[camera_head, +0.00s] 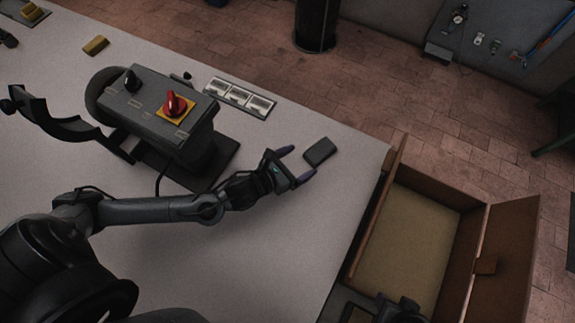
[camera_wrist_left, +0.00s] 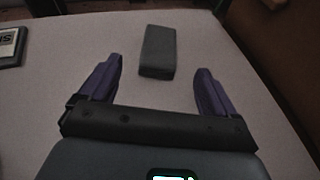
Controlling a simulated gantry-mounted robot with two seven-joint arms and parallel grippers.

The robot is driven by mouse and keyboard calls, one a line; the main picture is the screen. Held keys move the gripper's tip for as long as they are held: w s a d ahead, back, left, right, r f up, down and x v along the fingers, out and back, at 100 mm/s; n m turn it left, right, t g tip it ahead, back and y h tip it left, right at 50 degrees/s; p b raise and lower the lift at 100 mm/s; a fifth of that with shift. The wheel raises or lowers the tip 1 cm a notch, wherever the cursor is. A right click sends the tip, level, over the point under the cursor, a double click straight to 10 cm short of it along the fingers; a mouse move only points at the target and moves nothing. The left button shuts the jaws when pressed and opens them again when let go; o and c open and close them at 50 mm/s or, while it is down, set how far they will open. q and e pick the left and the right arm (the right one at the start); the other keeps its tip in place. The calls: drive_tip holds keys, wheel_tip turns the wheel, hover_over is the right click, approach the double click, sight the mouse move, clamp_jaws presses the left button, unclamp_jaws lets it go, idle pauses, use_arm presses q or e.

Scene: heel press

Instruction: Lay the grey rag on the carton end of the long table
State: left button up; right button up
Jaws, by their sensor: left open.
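The grey rag (camera_head: 320,151) is a dark, flat, folded-looking block. It lies on the long table (camera_head: 270,235) near its right end, beside the carton (camera_head: 459,210). My left gripper (camera_head: 301,163) is open, with its two purple fingers pointing at the rag. In the left wrist view the rag (camera_wrist_left: 158,52) lies just beyond the fingertips, roughly centred between them. I see nothing held in the left gripper. A dark part at the bottom edge, in front of the carton, may be my right gripper (camera_head: 402,309); its fingers are not clear.
A grey machine with a red knob (camera_head: 175,103) stands left of my left gripper. A panel with pale labels (camera_head: 240,97) lies near the far edge. A yellow block (camera_head: 96,45) lies at the far left. The open carton stands past the table's right edge.

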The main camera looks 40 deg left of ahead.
use_arm(q)
drive_tip(key=shift+v, duration=2)
use_arm(e)
drive_tip(key=shift+a, duration=0.1)
wheel_tip(320, 180, up, 5)
drive_tip(key=p, duration=0.5)
drive_tip(key=shift+r, duration=0.1)
use_arm(q)
wheel_tip(320, 180, up, 16)
drive_tip(key=s+d+n+g+y+p, duration=0.1)
drive_tip(key=s+d+n+y+p, duration=0.15)
drive_tip(key=n+p, duration=0.75)
drive_tip(key=s+a+r+n+g+p, duration=0.1)
drive_tip(key=s+a+n+g+p, duration=0.2)
drive_tip(key=n, duration=1)
drive_tip(key=s+a+n+g+y+p, duration=0.1)
drive_tip(key=s+n+g, duration=0.4)
drive_tip(key=n, duration=0.8)
drive_tip(key=s+a+p, duration=0.1)
drive_tip(key=s+p, duration=0.1)
drive_tip(key=s, duration=0.1)
drive_tip(key=shift+a+r+n, duration=0.4)
use_arm(e)
wheel_tip(320, 180, up, 16)
drive_tip(key=shift+f, duration=0.2)
